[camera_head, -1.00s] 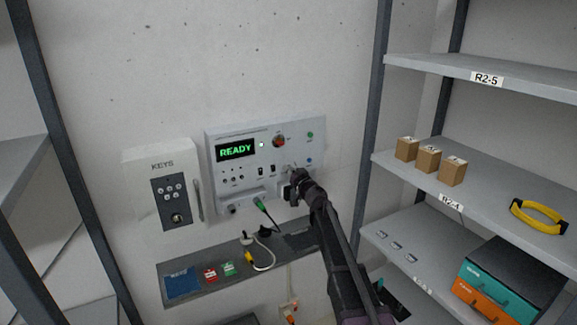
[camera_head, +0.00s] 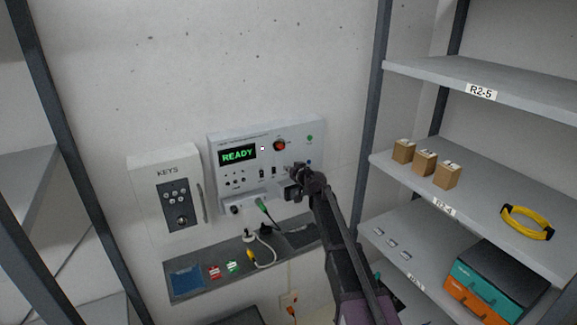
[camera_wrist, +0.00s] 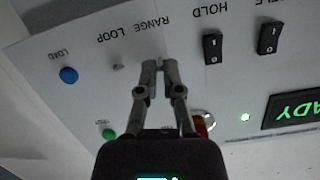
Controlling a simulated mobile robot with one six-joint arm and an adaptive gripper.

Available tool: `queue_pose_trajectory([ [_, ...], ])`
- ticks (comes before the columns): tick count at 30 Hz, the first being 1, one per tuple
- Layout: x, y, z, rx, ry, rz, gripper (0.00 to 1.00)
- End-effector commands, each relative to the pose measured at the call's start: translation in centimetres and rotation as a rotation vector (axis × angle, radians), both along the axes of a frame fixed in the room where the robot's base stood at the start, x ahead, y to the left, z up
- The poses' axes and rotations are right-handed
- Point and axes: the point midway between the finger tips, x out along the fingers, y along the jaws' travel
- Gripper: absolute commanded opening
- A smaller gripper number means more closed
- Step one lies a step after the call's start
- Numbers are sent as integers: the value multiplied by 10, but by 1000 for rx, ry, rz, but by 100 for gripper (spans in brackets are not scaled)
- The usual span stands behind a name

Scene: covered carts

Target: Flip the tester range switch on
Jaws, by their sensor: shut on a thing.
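The tester (camera_head: 226,175) is a pale grey panel on the wall with a lit green READY display (camera_head: 238,155). My gripper (camera_head: 291,172) is at the right part of its face. In the wrist view the panel is upside down, and my gripper's fingertips (camera_wrist: 160,64) are closed together just by the RANGE label (camera_wrist: 158,22). The range switch is hidden between the fingertips, so its position cannot be seen. A small toggle (camera_wrist: 118,66) by the LOOP label stands beside them, apart. Black rocker switches HOLD (camera_wrist: 212,48) and another (camera_wrist: 269,37) are further right.
A blue button (camera_wrist: 69,75), a green button (camera_wrist: 109,133) and a red knob (camera_head: 280,146) are close around my gripper. A key box (camera_head: 165,190) hangs to the left. A grey ledge (camera_head: 215,284) with a cable lies below. Shelves (camera_head: 480,185) stand at the right.

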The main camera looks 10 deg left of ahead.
Motion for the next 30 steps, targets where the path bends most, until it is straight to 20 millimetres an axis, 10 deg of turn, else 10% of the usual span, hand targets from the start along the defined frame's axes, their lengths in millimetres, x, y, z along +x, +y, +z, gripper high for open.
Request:
queue_pose_trajectory([
  [30,0,1,4,-85,128,4,0],
])
